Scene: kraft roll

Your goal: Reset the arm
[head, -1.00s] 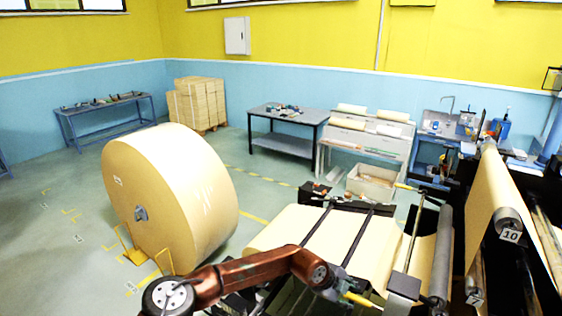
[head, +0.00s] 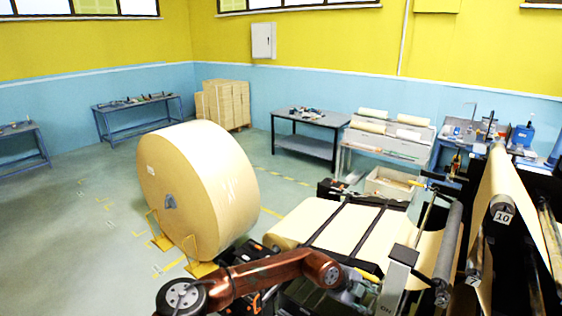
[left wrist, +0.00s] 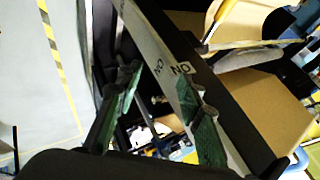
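My left arm reaches in from the bottom of the head view. Its gripper (head: 362,290) is at the front of the paper machine, small and partly lost against dark machine parts. In the left wrist view the two green-padded fingers (left wrist: 158,122) stand well apart, with nothing between them. I cannot tell whether a finger touches the machine. My right gripper is not in view.
A large kraft roll (head: 195,190) stands on the floor left of the machine, beside yellow chocks (head: 203,269). The paper web (head: 345,228) lies close beyond my arm. The left floor is clear.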

